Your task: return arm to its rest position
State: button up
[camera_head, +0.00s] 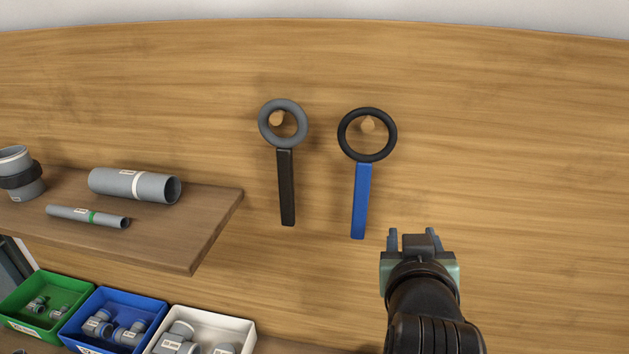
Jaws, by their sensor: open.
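My gripper (414,236) is at the lower right of the head view, at the end of my black arm. Its two fingers point up toward the wooden wall and stand apart, with nothing visible between them. A ring-headed tool with a blue handle (361,200) hangs on a wooden peg, just up and left of my gripper. A second ring-headed tool with a black handle (286,187) and grey ring hangs on another peg further left. My gripper appears apart from both tools.
A wooden shelf (205,222) at the left holds a large grey pipe (135,185), a thin pipe (88,216) and a pipe with a black collar (18,175). Green (20,322), blue (73,338) and white (243,329) bins with fittings sit below. The wall at the right is bare.

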jog(key=s+a+r+t+b, duration=0.1)
jog(key=a+r+t, duration=0.2)
jog(key=r, duration=0.3)
jog(key=s+a+r+t+y, duration=0.1)
jog(key=a+r+t, duration=0.15)
jog(key=r, duration=0.35)
jog(key=s+a+r+t+b, duration=0.1)
jog(key=a+r+t, duration=0.1)
jog(key=a+r, duration=0.3)
jog(key=s+a+r+t+y+b, duration=0.1)
jog(key=s+a+r+t, duration=0.1)
jog(key=s+r, duration=0.3)
jog(key=s+a+r+n+t+y, duration=0.1)
jog(key=s+a+r+t+y, duration=0.1)
jog(key=s+r+t, duration=0.2)
notch_tip(320, 180, up, 4)
jog(key=shift+s+a+f+b, duration=0.1)
jog(key=shift+s+a+b, duration=0.3)
jog(key=shift+s, duration=0.25)
